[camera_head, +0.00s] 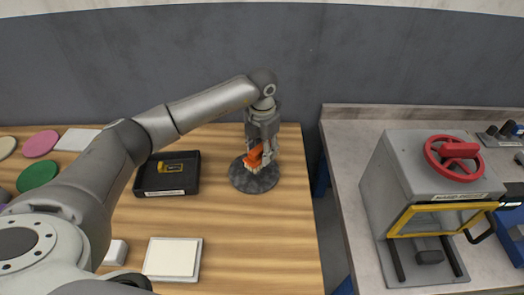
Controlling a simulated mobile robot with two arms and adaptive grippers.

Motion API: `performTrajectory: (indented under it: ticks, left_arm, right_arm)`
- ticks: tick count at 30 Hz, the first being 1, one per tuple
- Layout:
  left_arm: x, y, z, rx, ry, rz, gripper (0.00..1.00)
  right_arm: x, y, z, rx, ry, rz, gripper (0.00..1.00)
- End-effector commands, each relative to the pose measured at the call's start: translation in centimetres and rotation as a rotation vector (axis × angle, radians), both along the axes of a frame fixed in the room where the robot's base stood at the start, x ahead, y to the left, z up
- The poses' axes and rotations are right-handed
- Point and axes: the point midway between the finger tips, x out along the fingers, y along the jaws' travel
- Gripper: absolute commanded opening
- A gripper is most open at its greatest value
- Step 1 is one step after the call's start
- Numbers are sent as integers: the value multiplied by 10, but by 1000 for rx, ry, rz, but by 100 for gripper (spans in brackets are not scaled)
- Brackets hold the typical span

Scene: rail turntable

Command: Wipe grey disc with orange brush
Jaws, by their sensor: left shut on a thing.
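The dark grey disc (254,180) lies on the wooden table, right of its middle. My left gripper (260,150) points down over the disc and is shut on the orange brush (253,157). The brush's pale bristles face down and overlap the disc in the picture; they look to be at or very near its surface, but I cannot tell if they touch. The gripper's fingers hide part of the brush. My right gripper is not in view.
A black tray (140,189) with a yellow item (176,167) in it stands left of the disc. A white square plate (197,262) lies near the front. Pink (40,144) and green (37,175) discs lie at left. A grey box with a red wheel (454,158) stands on the right bench.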

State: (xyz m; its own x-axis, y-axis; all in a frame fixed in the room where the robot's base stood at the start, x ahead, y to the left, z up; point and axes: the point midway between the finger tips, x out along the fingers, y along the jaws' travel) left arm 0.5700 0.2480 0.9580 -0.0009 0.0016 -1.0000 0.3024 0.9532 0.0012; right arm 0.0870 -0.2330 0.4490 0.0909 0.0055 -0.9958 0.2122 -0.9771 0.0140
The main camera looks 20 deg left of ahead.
Motion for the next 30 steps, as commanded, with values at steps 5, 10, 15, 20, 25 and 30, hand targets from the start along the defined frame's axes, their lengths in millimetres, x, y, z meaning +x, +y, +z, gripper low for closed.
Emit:
performTrajectory:
  ticks: [5,10,15,20,25,30]
  left_arm:
    - [0,0,22,0,-1,0,6]
    - [0,0,39,0,-2,0,6]
    - [0,0,56,0,-1,0,6]
    - [0,0,59,-1,1,0,6]
    - [0,0,58,-1,0,0,6]
    - [0,0,58,-1,0,0,6]
  right_arm:
    - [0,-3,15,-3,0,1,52]
    - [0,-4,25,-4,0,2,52]
    - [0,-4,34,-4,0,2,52]
    - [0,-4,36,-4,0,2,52]
    - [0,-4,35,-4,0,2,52]
    - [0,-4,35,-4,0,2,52]
